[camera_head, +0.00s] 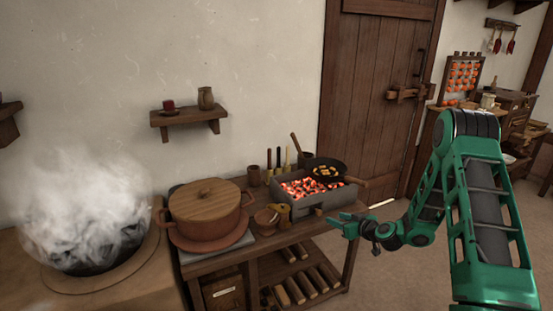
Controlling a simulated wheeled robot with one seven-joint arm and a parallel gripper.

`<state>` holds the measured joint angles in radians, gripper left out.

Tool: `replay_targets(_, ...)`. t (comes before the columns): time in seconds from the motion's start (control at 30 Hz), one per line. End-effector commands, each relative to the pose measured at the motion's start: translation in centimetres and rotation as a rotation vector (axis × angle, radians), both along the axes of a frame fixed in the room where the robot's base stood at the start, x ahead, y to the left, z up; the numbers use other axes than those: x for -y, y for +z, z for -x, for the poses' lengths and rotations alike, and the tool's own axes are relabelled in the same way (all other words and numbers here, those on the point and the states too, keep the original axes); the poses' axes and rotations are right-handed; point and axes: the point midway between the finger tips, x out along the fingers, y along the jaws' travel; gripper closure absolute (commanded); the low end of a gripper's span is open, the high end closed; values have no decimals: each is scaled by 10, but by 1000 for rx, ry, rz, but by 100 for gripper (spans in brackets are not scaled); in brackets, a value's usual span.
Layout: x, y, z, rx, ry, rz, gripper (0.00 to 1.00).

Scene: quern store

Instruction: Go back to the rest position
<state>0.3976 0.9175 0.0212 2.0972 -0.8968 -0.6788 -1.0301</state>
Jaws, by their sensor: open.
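My gripper (348,226), at the end of my green arm, is open. It is near the right front edge of the wooden table (258,245), in front of the brazier. Nothing shows between its fingers. The fingers are small in this view, and whether they touch the table edge cannot be told. My arm reaches in from the right side of the picture.
A lidded clay pot (207,222) and a brazier (312,199) of glowing coals with a dark pan (325,168) stand on the table. A steaming cauldron (83,265) is at the left. A wooden door (372,95) stands behind. Floor is clear right of the table.

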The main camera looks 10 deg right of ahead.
Motion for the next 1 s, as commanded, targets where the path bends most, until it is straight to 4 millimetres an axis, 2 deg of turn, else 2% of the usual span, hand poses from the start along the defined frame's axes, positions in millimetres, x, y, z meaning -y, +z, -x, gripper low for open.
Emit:
replay_targets(0.17, -3, 31, 18, -83, 57, 41, 59)
replay_targets(0.47, 12, 81, 83, -328, 72, 118, 59)
replay_targets(0.77, 44, 131, 174, -584, -50, 162, 59)
replay_targets(1.0, 70, 170, 263, -777, -226, 147, 59)
